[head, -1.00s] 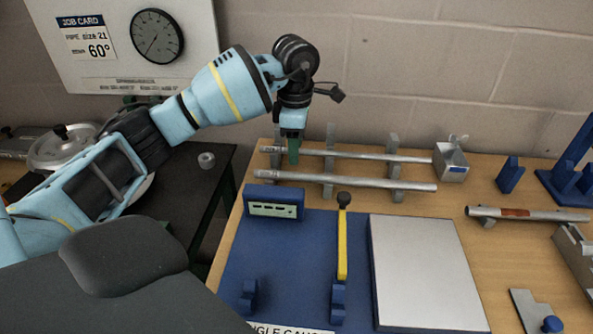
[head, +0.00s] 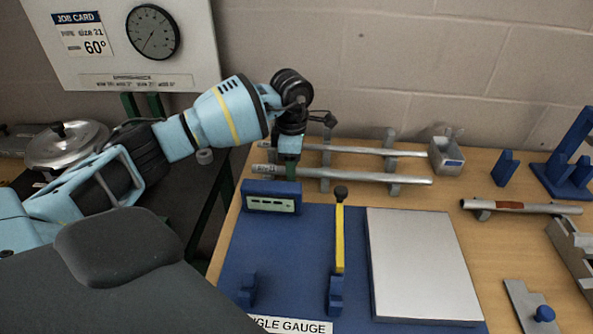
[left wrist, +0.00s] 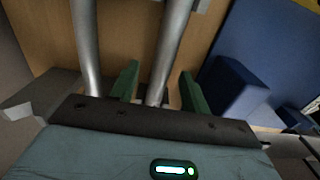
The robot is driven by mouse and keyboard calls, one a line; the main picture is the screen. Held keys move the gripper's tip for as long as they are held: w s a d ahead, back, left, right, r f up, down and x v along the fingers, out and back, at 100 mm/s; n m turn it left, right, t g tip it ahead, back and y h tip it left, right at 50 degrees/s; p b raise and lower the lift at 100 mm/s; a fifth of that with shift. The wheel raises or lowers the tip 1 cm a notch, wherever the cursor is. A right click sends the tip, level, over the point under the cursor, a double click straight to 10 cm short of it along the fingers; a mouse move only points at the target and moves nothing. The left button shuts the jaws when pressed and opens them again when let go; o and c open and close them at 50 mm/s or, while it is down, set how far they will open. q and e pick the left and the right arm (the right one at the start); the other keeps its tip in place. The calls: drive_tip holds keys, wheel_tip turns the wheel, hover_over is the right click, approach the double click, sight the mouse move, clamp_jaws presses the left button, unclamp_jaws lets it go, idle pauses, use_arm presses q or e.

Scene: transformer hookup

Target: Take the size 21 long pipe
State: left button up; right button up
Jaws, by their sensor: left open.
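Two long grey pipes lie side by side on grey rack posts: a back pipe (head: 350,149) and a front pipe (head: 350,175). Small labels near their left ends are too small to read. My left gripper (head: 291,172) is open, pointing down at the left part of the front pipe. In the left wrist view, the front pipe (left wrist: 170,50) runs between the two green fingers, with a gap on each side. The back pipe (left wrist: 86,45) lies outside the fingers, to the left. My right gripper is not in view.
The job card (head: 80,35) reads pipe size 21, 60°. A blue box (head: 271,197) stands close in front of the front pipe's left end. A small metal box (head: 446,156) sits at the back pipe's right end. A shorter pipe (head: 520,206) lies at the right.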

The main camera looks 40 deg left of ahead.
use_arm(q)
drive_tip(key=shift+f, duration=0.1)
clamp_jaws()
idle(0.4)
wheel_tip(320, 180, up, 10)
idle(0.5)
